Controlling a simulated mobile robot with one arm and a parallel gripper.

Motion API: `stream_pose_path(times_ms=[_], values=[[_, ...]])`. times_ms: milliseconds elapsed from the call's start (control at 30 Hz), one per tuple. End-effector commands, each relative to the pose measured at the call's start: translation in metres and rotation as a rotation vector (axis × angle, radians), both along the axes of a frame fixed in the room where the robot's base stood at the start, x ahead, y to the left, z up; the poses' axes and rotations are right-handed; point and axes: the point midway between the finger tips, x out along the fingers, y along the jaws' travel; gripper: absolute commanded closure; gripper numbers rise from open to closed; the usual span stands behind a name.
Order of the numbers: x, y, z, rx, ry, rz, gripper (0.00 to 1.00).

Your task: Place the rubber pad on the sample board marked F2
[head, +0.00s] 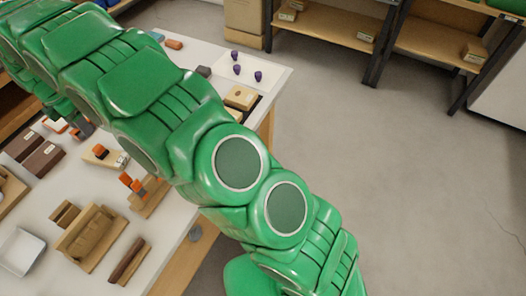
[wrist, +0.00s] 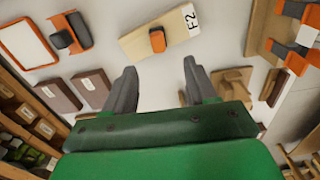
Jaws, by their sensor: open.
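The sample board marked F2 (wrist: 183,28) is a flat wooden board with a white label, lying on the white bench ahead of my fingers in the wrist view. The board (head: 117,160) also shows in the head view, left of my arm. I cannot tell for sure which piece is the rubber pad; the orange block may be it. My gripper (wrist: 159,66) is open, with nothing between its fingers, above the bench and short of the board. In the head view my arm hides part of the bench.
A dark grey block in an orange holder (wrist: 80,30) and a white orange-rimmed tray (wrist: 27,42) lie left in the wrist view. Brown boxes (head: 43,160), a wooden rack (head: 90,238) and a white bin (head: 20,250) stand on the bench. Purple pieces (head: 237,69) lie at the far end.

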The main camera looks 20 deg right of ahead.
Motion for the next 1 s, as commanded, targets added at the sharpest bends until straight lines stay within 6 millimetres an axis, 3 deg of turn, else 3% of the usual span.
stream_pose_path(times_ms=[167, 467, 767, 1000], values=[[0.000, -0.040, 0.023, -0.005, 0.008, -0.127, 0.44], [-0.014, -0.128, 0.069, -0.017, 0.023, -0.431, 0.44], [-0.044, -0.213, 0.105, -0.034, 0.036, -0.735, 0.44], [-0.080, -0.277, 0.127, -0.050, 0.045, -0.979, 0.44]])
